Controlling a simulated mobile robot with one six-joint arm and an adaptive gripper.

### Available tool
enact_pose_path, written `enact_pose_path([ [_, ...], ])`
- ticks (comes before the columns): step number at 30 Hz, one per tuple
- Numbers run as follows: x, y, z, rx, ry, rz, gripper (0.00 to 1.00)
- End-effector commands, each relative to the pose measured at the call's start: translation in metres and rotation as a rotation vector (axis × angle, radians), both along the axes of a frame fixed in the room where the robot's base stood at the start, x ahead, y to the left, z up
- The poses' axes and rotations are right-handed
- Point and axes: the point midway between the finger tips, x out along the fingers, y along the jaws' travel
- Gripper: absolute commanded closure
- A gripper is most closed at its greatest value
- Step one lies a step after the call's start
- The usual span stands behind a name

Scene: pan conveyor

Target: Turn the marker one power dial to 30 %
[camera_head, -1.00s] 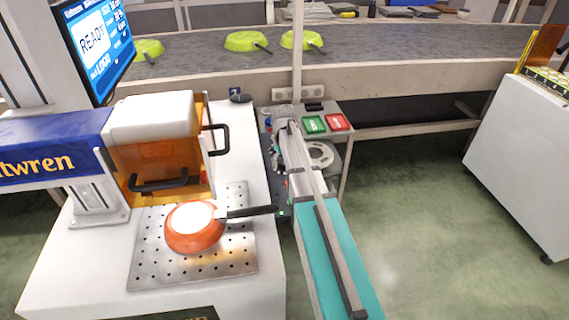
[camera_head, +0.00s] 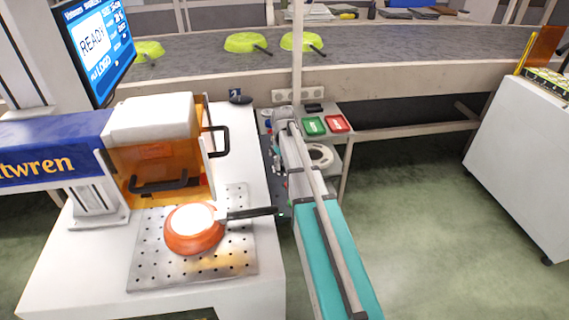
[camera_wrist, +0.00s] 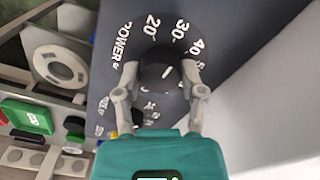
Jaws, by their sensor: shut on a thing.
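The power dial's black knob (camera_wrist: 158,75) stands on a dark panel in the wrist view. White figures 20, 30 and 40 and the word POWER are printed around it. My gripper (camera_wrist: 159,70) is shut on the knob, with one grey finger on each side. A small light mark shows on the knob, towards the 20 and 30 side; its exact setting is hard to read. In the head view the marker (camera_head: 150,130) is a white machine with an orange guard. My arm hides the dial there.
An orange pan (camera_head: 180,243) lies on the perforated plate (camera_head: 150,275) under the marker. A side stand with a green button (camera_head: 313,126) and a red button (camera_head: 337,123) is close to my arm. Green pans (camera_head: 246,42) sit on the conveyor (camera_head: 400,45) behind.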

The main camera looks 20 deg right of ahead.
Motion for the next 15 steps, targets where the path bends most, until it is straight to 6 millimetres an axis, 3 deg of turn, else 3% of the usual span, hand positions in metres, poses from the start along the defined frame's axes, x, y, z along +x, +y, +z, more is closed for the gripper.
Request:
enact_pose_path([
  [12,-0.0002,0.0006,-0.0001,0.001,0.000,0.055,0.95],
  [13,-0.0002,0.0006,-0.0001,0.001,0.000,0.055,0.46],
  [15,-0.0003,0.0005,-0.0001,0.001,0.000,0.055,0.33],
])
